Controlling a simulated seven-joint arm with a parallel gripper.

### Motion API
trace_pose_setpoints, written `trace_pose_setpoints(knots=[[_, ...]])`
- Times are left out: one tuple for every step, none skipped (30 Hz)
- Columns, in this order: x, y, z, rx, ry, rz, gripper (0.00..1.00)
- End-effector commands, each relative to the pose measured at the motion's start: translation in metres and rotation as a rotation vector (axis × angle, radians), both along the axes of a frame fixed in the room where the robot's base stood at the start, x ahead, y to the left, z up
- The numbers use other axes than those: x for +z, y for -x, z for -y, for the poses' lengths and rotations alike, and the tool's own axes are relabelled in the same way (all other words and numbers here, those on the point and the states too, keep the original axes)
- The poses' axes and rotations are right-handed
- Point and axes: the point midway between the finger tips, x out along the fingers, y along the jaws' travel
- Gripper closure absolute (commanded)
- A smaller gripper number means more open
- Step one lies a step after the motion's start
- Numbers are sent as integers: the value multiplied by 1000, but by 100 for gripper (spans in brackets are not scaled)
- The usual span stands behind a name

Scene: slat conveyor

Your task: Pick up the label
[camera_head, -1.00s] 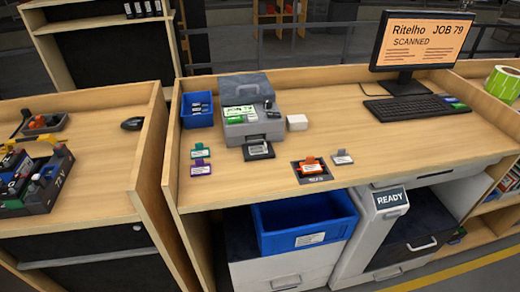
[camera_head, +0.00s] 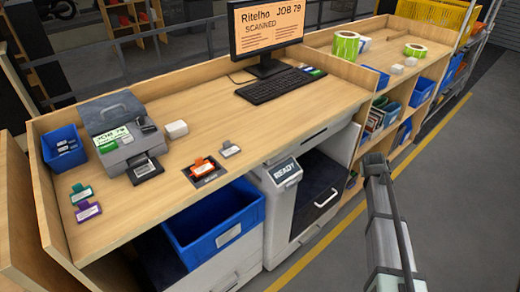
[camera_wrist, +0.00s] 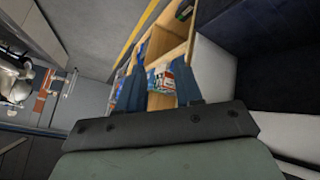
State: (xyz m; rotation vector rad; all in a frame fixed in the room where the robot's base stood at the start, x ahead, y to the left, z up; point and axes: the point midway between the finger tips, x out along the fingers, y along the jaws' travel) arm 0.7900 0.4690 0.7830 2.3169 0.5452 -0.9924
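A grey label printer (camera_head: 118,142) with an open lid stands at the left of the wooden desk. A small green-and-white panel on it reads JOB 79. At its front is a dark plate (camera_head: 134,176) with a pale label-like piece (camera_head: 146,169) on it; I cannot tell whether that piece is loose. In the wrist view my gripper (camera_wrist: 159,85) has its two fingers apart with nothing between them. It points toward shelving, away from the printer. In the head view my arm shows at the lower right, clear of the desk.
An orange tag (camera_head: 203,167) lies on a dark pad, beside a grey tag (camera_head: 230,150). Green (camera_head: 81,194) and purple (camera_head: 88,212) tags lie at the desk's left. A monitor (camera_head: 267,35), keyboard (camera_head: 278,86) and blue bin (camera_head: 64,149) stand on it.

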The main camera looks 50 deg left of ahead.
Motion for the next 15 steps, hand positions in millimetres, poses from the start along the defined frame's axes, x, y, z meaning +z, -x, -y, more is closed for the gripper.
trace_pose_setpoints(knots=[[28, -6, -29, 27, -17, 39, 65], [43, -7, -42, 42, -26, 61, 65], [63, -8, -60, 62, -38, 91, 65], [78, -8, -74, 75, -48, 112, 65], [93, -8, -87, 89, -57, 132, 65], [114, -7, -104, 109, -70, 160, 65], [129, -6, -116, 121, -80, 182, 65], [144, -5, -128, 134, -88, 200, 65], [163, -2, -144, 151, -101, 224, 65], [177, 0, -154, 162, -110, 241, 65], [191, 4, -166, 176, -119, 258, 65], [209, 9, -180, 191, -130, 277, 65], [222, 14, -192, 202, -137, 287, 65], [235, 20, -204, 215, -145, 296, 65], [250, 31, -220, 230, -152, 301, 65]])
